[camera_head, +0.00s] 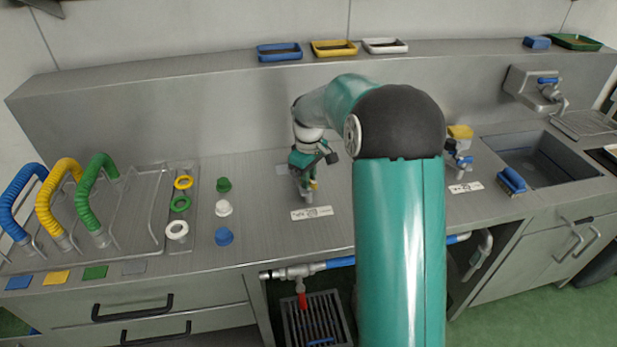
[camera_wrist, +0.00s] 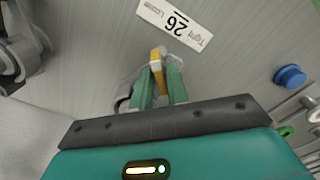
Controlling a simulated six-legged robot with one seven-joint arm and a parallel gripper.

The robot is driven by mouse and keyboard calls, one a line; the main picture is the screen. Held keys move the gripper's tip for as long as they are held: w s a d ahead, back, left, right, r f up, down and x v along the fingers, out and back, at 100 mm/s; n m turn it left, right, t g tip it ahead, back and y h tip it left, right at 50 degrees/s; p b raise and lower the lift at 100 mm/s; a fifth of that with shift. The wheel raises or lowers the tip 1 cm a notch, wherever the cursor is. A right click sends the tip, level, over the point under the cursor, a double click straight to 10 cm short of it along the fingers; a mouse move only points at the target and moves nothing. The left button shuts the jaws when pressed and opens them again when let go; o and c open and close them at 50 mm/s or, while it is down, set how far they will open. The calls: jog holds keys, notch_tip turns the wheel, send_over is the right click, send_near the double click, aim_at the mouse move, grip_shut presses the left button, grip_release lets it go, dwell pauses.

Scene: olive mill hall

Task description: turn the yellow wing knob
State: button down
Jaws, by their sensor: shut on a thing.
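The yellow wing knob (camera_wrist: 156,66) shows in the wrist view between the two green fingers of my gripper (camera_wrist: 160,82). It sits on a grey metal fitting, partly hidden behind the fingers. My gripper is shut on the knob. In the head view my gripper (camera_head: 304,182) points down at the steel counter, and a small bit of the yellow knob (camera_head: 314,185) shows beside it. A white label plate (camera_wrist: 174,24) with "26" and the words "Tight" and "Loose" lies by the knob; it also shows in the head view (camera_head: 311,213).
Green, white and blue caps (camera_head: 223,208) stand left of my gripper. A rack with hoses (camera_head: 60,205) is further left. Right of my arm are another fitting (camera_head: 457,160), a blue brush (camera_head: 512,182) and a sink (camera_head: 545,160). Trays (camera_head: 334,57) line the back ledge.

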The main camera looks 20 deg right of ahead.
jog(key=n, duration=0.4)
jog(key=shift+n, duration=0.3)
jog(key=n, duration=0.4)
jog(key=shift+r+n, duration=0.1)
jog(key=shift+n, duration=0.3)
jog(key=c, duration=1.5)
grip_release()
notch_tip(320, 180, up, 14)
jog(key=shift+f, duration=0.15)
jog(key=shift+o, duration=0.3)
